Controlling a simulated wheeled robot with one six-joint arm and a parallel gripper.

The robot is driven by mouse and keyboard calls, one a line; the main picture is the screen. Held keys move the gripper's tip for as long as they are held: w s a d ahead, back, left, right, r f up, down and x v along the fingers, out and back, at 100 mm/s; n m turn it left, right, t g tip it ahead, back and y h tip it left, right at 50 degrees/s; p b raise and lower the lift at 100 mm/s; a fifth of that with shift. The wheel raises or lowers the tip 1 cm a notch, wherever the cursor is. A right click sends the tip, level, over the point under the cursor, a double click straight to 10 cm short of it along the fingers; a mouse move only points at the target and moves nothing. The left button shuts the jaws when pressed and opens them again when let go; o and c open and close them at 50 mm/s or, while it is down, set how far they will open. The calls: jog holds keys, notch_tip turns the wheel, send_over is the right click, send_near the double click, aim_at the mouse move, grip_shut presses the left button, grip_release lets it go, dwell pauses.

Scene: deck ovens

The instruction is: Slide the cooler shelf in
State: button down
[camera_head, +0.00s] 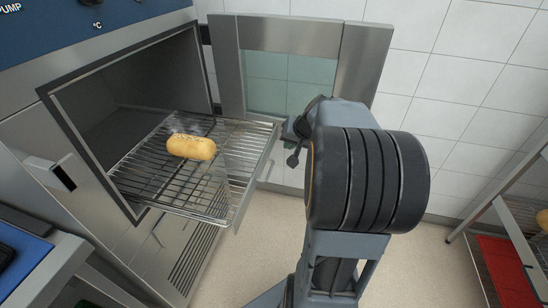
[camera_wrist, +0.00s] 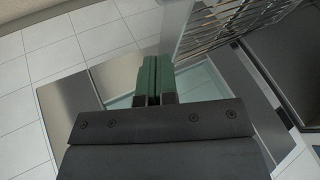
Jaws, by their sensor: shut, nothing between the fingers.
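The cooler shelf (camera_head: 226,192) is a wire rack pulled partly out of the open cooler (camera_head: 110,80). Its front edge sticks out beyond the opening. A bread loaf (camera_head: 191,147) lies on the rack. My gripper (camera_head: 291,130) is in front of the shelf's front edge, near its far right corner, partly hidden by my arm. In the wrist view my gripper (camera_wrist: 153,80) has green fingers closed together with nothing between them. The shelf (camera_wrist: 225,25) shows at the upper right there, apart from the fingertips as far as I can tell.
The cooler door (camera_head: 290,80) with a glass pane stands open behind the shelf. A counter with a blue mat (camera_head: 20,262) is at the lower left. A rack with a red tray (camera_head: 505,270) stands at the right. The floor between is clear.

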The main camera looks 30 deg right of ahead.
jog(key=shift+m+t, duration=0.3)
jog(key=shift+m, duration=0.1)
jog(key=shift+w+d+r+x, duration=0.15)
jog(key=shift+w+d+x, duration=0.1)
jog(key=shift+x, duration=1.9)
jog(key=shift+w+d+r+x, duration=0.15)
jog(key=shift+w+d+x, duration=0.05)
jog(key=shift+x, duration=1.9)
jog(key=shift+w+d+r+x, duration=0.2)
jog(key=shift+w+x, duration=0.05)
jog(key=shift+x, duration=1.9)
jog(key=shift+w, duration=0.1)
